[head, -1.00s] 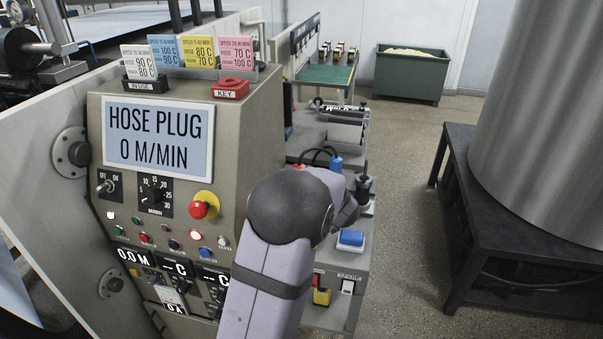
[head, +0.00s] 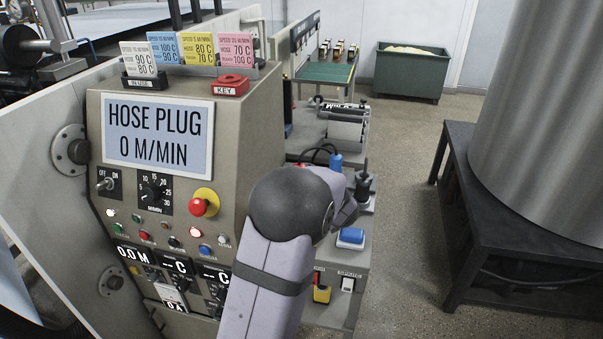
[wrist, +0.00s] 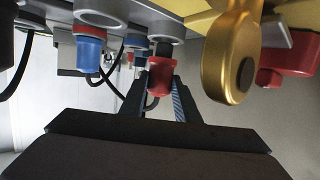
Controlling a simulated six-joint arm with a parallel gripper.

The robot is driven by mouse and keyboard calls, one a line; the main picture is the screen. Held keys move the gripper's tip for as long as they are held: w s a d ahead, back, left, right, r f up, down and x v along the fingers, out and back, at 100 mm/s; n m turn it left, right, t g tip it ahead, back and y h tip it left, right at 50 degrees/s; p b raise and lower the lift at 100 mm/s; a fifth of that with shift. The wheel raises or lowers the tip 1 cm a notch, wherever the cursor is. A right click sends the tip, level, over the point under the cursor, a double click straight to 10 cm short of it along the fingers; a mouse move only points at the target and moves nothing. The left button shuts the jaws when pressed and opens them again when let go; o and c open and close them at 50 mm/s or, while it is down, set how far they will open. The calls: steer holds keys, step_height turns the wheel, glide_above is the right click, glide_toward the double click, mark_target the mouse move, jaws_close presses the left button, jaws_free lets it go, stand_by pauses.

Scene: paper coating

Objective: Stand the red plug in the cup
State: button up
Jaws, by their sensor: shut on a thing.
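My gripper (wrist: 160,92) is shut on the red plug (wrist: 158,80) in the wrist view. The plug sits between the two dark fingers, with a black cable at it. A grey round fitting (wrist: 166,27) shows directly above the plug; I cannot tell whether they touch. In the head view my own arm hides the fingertips and the plug. I cannot clearly make out the cup in either view.
A blue plug (head: 336,161) with a black cable is behind my wrist; it also shows in the wrist view (wrist: 90,50). A blue pad (head: 351,236) lies on the grey bench right of the control console (head: 250,130). A gold part (wrist: 230,60) is close right of my gripper.

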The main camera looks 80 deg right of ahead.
steer(key=shift+f+b, duration=0.65)
steer(key=shift+f, duration=0.45)
steer(key=o, duration=1.2)
steer(key=shift+a, duration=0.1)
steer(key=shift+v, duration=3.6)
steer(key=shift+r, duration=0.1)
